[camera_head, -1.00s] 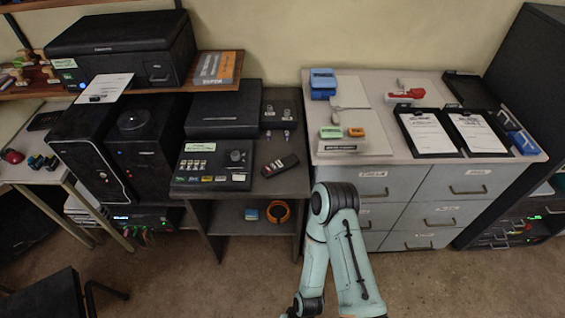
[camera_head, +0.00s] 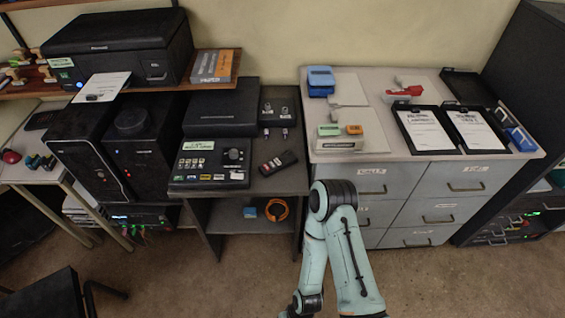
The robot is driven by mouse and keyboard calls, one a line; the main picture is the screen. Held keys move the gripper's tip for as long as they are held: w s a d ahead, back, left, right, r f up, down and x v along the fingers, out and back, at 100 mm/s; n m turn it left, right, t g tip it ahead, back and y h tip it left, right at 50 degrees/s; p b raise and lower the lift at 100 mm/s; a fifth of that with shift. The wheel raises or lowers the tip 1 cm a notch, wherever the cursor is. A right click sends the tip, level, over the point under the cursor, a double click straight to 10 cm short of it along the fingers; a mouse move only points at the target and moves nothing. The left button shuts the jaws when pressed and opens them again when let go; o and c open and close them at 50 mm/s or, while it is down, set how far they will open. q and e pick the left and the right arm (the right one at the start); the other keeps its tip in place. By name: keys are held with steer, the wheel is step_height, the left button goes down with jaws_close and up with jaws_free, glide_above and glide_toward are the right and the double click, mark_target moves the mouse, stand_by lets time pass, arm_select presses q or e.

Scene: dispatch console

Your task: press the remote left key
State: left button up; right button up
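A small black remote (camera_head: 278,163) lies tilted on the dark console desk (camera_head: 290,184), right of the control panel. A few light and reddish marks show on it, but its single keys are too small to tell apart. The black control panel (camera_head: 211,163) has rows of small keys, a round knob and a green label. One of my arms rises at the bottom centre, in front of the drawer cabinet; its gripper is out of the frame. My other arm is not in view.
A black box (camera_head: 221,106) stands behind the panel, with small key-like items (camera_head: 276,132) to its right. The drawer cabinet (camera_head: 385,150) on the right holds clipboards (camera_head: 424,130) and a red stapler-like item (camera_head: 404,90). An orange ring (camera_head: 277,209) lies on the shelf below.

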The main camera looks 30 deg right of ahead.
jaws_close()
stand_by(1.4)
